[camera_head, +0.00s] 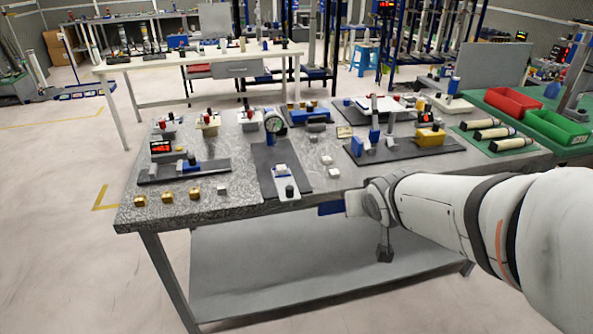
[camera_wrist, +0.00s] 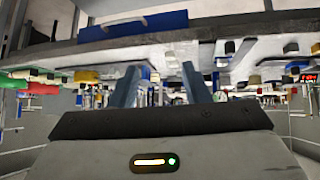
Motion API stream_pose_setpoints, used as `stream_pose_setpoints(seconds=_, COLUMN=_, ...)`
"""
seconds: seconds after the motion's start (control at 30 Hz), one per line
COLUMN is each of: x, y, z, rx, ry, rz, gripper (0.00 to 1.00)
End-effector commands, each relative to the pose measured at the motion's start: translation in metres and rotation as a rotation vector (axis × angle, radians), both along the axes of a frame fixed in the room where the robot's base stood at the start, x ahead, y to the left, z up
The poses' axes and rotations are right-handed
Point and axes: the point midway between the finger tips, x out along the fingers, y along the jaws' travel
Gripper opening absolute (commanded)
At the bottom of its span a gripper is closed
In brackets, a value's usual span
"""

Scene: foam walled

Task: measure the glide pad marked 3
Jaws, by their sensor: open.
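No marking 3 is readable on any small part, so I cannot tell which is the glide pad. Candidates in the head view are two pale blocks, one behind (camera_head: 327,160) the other (camera_head: 333,172), and a grey block (camera_head: 222,190) near the front edge. A round dial gauge (camera_head: 273,124) stands on a dark plate (camera_head: 268,157) with a white slide in front. A blue measuring fixture (camera_head: 185,168) lies at the left. My gripper (camera_wrist: 161,86) is open and empty in the wrist view, its two fingers apart. My wrist is at the table's front edge; the fingertips are unclear in the head view.
Gold blocks (camera_head: 167,197) line the table's front left. A yellow box (camera_head: 430,137) and blue device stand on a dark plate at right. Red (camera_head: 512,101) and green (camera_head: 558,127) bins are at far right. A blue panel (camera_head: 330,208) hangs at the front edge.

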Motion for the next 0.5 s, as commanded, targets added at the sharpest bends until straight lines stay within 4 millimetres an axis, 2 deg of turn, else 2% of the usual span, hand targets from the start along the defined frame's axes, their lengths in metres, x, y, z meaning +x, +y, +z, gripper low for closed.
stream_pose_setpoints(seconds=0.03, x=0.022, y=0.01, z=-0.036, rx=0.008, ry=-0.067, rz=0.039, gripper=0.43)
stream_pose_setpoints(seconds=0.17, x=0.073, y=0.034, z=-0.067, rx=0.03, ry=-0.285, rz=0.127, gripper=0.43)
stream_pose_setpoints(seconds=0.2, x=0.085, y=0.046, z=-0.076, rx=0.053, ry=-0.345, rz=0.166, gripper=0.43)
stream_pose_setpoints(seconds=0.33, x=0.111, y=0.083, z=-0.102, rx=0.141, ry=-0.515, rz=0.291, gripper=0.43)
stream_pose_setpoints(seconds=0.5, x=0.122, y=0.118, z=-0.12, rx=0.248, ry=-0.659, rz=0.412, gripper=0.43)
